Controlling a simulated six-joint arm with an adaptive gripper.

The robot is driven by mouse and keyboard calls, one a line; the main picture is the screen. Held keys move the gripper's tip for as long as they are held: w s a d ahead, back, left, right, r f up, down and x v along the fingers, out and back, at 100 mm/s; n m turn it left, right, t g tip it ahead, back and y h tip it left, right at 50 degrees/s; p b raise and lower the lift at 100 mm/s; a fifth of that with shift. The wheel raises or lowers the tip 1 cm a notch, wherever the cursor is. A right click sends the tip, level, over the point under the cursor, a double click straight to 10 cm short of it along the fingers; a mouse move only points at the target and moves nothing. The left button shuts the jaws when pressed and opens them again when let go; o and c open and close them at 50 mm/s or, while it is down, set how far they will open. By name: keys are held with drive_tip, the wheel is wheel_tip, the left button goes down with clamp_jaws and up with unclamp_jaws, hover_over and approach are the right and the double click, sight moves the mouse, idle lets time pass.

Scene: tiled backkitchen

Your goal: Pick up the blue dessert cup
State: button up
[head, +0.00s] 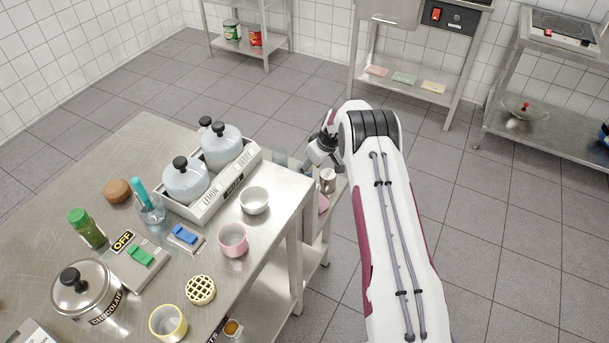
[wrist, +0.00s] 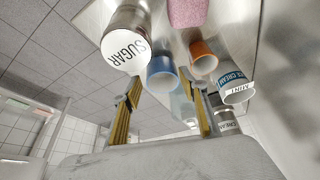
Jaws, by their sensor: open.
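The blue dessert cup (wrist: 162,73) shows in the wrist view, upper middle, between the sugar tin and an orange cup. It is on a metal surface with other goods, and I cannot make it out in the head view. My gripper (wrist: 166,88) is open, its two yellow-and-dark fingers apart. In the picture the cup lies between and just beyond the fingertips; I see no grip on it, and the exact gap is unclear. In the head view my gripper (head: 320,151) is beside the right end of the steel table.
In the wrist view, a tin marked SUGAR (wrist: 126,42) stands close left of the cup. An orange cup (wrist: 203,57) and an ice cream tub (wrist: 236,87) are to its right; a pink block (wrist: 187,12) is above. The steel table (head: 150,130) carries pots, bowls and jars.

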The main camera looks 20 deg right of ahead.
drive_tip(key=shift+f, duration=0.1)
drive_tip(key=shift+w+a+f, duration=0.25)
drive_tip(key=shift+w+f, duration=0.15)
drive_tip(key=shift+f, duration=0.2)
drive_tip(key=shift+w+a+f, duration=0.2)
drive_tip(key=shift+w+f, duration=0.15)
drive_tip(key=shift+f, duration=0.25)
drive_tip(key=shift+x, duration=1.05)
drive_tip(key=c, duration=0.8)
